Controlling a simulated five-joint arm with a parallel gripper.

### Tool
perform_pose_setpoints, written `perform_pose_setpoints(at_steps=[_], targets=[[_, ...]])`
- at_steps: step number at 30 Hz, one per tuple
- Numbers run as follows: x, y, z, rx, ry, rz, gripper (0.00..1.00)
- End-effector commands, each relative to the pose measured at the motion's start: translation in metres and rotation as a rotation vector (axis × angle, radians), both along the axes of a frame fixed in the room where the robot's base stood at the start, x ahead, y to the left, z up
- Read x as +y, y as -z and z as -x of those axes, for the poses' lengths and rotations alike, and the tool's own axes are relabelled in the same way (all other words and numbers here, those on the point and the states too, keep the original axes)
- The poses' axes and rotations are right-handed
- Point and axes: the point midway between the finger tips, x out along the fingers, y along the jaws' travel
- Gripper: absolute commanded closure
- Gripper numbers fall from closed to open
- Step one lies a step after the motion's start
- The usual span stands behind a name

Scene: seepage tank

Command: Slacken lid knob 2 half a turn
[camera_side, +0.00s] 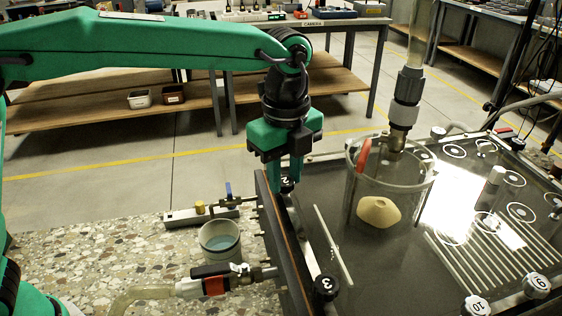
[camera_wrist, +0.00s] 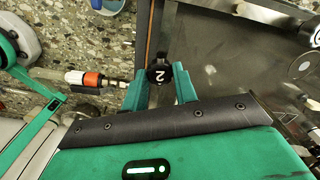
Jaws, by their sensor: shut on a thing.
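Lid knob 2, a small black knob with a white 2 on top, shows in the wrist view (camera_wrist: 159,73) between my two green fingers. My gripper (camera_wrist: 161,80) is shut on it, one finger on each side. In the side view my gripper (camera_side: 289,176) points straight down at the left edge of the dark tank lid (camera_side: 385,270). There the knob (camera_side: 285,181) is mostly hidden by the fingers, with part of its number showing. The 2 looks upside down in the wrist view.
Knob 3 (camera_side: 325,287) sits nearer along the same edge, with knobs 10 (camera_side: 476,305) and 9 (camera_side: 537,286) on the near right. A clear cylinder (camera_side: 360,205) with a tan cone stands right of my gripper. A cup of water (camera_side: 220,240) and a valve (camera_side: 215,284) are at left.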

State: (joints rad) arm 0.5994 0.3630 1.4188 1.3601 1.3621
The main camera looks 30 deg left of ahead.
Motion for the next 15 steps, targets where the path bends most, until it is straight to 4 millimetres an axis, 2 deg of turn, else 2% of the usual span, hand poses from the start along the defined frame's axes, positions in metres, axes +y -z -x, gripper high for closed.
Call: perform_pose_setpoints(at_steps=[15], targets=[[0.0, -0.0009, 0.0, -0.001, -0.441, 0.0, 0.94]])
